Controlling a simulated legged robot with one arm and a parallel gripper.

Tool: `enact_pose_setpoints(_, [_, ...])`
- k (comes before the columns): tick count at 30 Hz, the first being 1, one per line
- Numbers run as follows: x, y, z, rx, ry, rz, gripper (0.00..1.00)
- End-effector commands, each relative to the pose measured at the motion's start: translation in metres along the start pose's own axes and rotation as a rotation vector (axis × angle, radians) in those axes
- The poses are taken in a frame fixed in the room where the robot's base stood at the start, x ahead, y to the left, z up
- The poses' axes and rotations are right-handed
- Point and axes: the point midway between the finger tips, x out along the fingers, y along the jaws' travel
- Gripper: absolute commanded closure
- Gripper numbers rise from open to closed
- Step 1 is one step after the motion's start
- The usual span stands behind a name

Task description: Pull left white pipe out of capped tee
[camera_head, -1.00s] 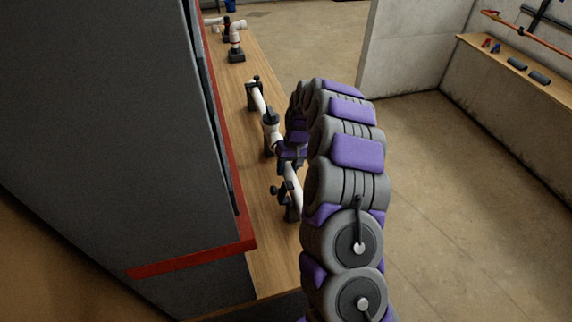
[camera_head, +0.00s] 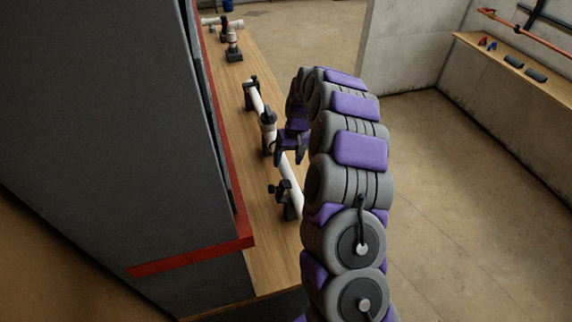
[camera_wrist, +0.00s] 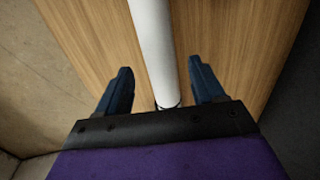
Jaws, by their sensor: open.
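A white pipe run lies along the wooden bench in the head view. A white tee (camera_head: 268,126) with a dark cap sits mid-run, with a far white pipe (camera_head: 254,98) above it in the picture and a near white pipe (camera_head: 291,183) below it. I cannot tell for sure which one is the left pipe. My gripper (camera_head: 292,155) is open and empty beside the near pipe, close to the tee. In the wrist view, a white pipe (camera_wrist: 153,45) runs between the open fingers (camera_wrist: 162,85) without visible contact, and a dark ring shows at its lower end.
Dark clamp stands hold the run at the far end (camera_head: 250,88) and near end (camera_head: 285,203). Another fitting (camera_head: 233,43) stands farther along the bench (camera_head: 255,262). A grey panel with a red edge (camera_head: 195,258) borders the bench on the left. Open floor (camera_head: 460,200) lies right.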

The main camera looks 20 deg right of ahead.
Motion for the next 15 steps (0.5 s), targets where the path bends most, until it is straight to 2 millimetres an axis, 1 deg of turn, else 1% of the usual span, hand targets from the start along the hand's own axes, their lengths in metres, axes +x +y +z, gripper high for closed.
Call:
enact_pose_setpoints(1, [-0.015,0.0,-0.001,0.0,0.006,0.001,0.32])
enact_pose_setpoints(6, [-0.054,0.001,-0.003,0.001,0.009,0.002,0.32])
enact_pose_setpoints(9, [-0.076,0.001,-0.002,0.0,0.006,0.002,0.32])
enact_pose_setpoints(15, [-0.111,0.001,-0.002,0.0,0.004,0.001,0.32])
